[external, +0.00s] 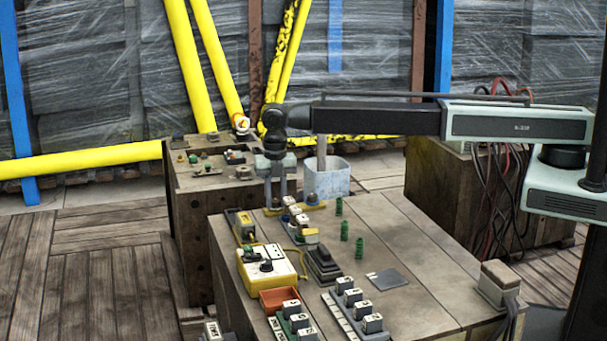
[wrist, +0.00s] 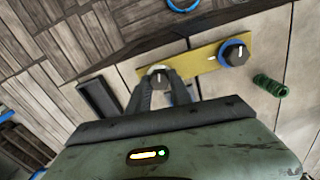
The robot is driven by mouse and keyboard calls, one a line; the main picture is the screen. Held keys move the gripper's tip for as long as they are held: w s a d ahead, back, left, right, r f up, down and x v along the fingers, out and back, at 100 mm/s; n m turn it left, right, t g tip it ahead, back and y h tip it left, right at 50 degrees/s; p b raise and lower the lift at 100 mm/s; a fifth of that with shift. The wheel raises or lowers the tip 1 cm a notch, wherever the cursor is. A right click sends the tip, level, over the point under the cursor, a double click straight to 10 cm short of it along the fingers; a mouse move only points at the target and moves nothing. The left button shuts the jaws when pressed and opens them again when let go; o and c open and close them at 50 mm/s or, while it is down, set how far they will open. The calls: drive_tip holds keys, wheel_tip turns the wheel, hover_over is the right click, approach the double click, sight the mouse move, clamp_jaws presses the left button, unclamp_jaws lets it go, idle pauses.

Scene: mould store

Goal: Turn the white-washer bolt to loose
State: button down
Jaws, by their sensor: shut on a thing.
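A yellow plate (wrist: 205,63) carries two dark bolts; it also shows at the far end of the bench in the external view (external: 318,205). The white-washer bolt (wrist: 159,79) is at the plate's left end in the wrist view, with part of its white ring showing behind the head and a small pale mark on it. My gripper (wrist: 160,88) is shut on this bolt, one finger on each side. In the external view my gripper (external: 276,207) points straight down at the plate. The blue-washer bolt (wrist: 236,54) sits apart at the plate's right end.
Green springs (external: 344,230) stand on the bench right of the plate; one shows in the wrist view (wrist: 268,85). A yellow box with a dial (external: 270,265), a black stepped block (external: 323,265) and a grey flat plate (external: 388,279) lie nearer. A pale bin (external: 327,182) stands behind.

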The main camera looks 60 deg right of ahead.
sight(275, 202)
drive_tip(key=shift+s+n, duration=0.2)
drive_tip(key=shift+n, duration=1.1)
drive_tip(key=c, duration=1.2)
unclamp_jaws()
drive_tip(key=shift+f, duration=0.1)
drive_tip(key=shift+o, duration=0.2)
drive_tip(key=shift+w, duration=0.1)
wheel_tip(275, 202, up, 8)
drive_tip(key=p, duration=0.8)
drive_tip(key=shift+f, duration=0.1)
